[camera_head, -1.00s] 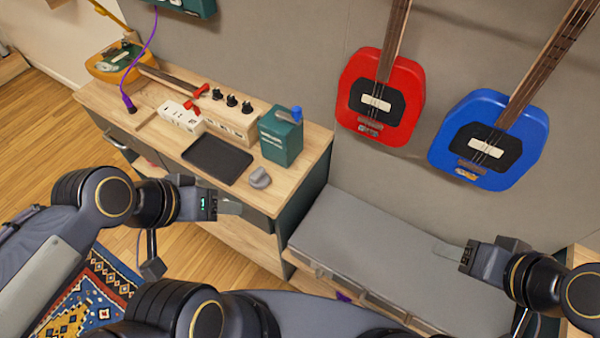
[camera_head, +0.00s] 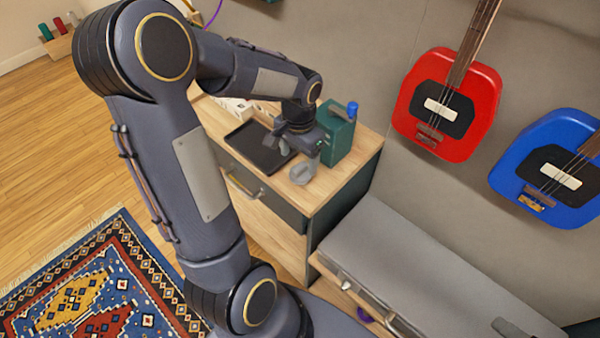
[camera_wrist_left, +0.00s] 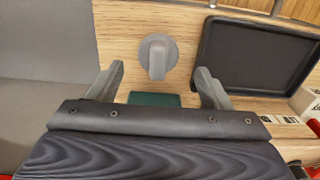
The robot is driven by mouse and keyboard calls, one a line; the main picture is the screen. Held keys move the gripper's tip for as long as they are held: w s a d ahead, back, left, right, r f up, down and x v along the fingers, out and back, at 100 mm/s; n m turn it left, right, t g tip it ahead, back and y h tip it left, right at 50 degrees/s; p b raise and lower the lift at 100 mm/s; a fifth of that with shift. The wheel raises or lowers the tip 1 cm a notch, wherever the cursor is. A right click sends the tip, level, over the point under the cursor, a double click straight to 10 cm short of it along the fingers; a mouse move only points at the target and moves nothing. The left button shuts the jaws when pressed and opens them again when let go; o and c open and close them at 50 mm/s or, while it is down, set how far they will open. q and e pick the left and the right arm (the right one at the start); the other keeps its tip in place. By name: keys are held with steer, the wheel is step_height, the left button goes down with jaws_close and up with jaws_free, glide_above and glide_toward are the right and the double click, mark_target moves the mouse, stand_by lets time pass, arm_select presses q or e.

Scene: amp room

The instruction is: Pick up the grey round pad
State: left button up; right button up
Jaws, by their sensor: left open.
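The grey round pad (camera_head: 301,173) lies on the wooden cabinet top, near its front edge, with a raised grip across its middle. In the left wrist view the pad (camera_wrist_left: 157,57) shows between and just beyond the two fingers. My left gripper (camera_head: 304,153) hangs above the pad and partly covers it in the head view. Its fingers (camera_wrist_left: 158,82) are apart with nothing between them. Of my right gripper (camera_head: 510,328) only a grey finger part shows at the lower right edge of the head view.
A black tray (camera_head: 250,140) lies left of the pad. A dark green box (camera_head: 338,140) with a blue top stands just behind it. Red (camera_head: 447,75) and blue (camera_head: 535,205) guitars hang on the wall.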

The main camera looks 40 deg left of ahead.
mark_target(299, 167)
arm_select(q)
steer(key=f, duration=0.4)
steer(key=shift+s+d+f, duration=0.1)
steer(key=shift+s+f, duration=0.1)
steer(key=shift+f, duration=0.2)
steer(key=c, duration=1.1)
steer(key=shift+r, duration=0.1)
steer(key=shift+r, duration=0.55)
steer(key=s+d+r, duration=0.2)
steer(key=d+r, duration=0.2)
steer(key=s+d+r, duration=0.2)
steer(key=d+r, duration=0.2)
steer(key=s+d+r, duration=0.2)
steer(key=d+r, duration=0.1)
steer(key=d, duration=0.1)
steer(key=shift+s+d+r+b, duration=0.15)
steer(key=shift+s+r+b, duration=0.15)
steer(key=shift+s+r, duration=0.1)
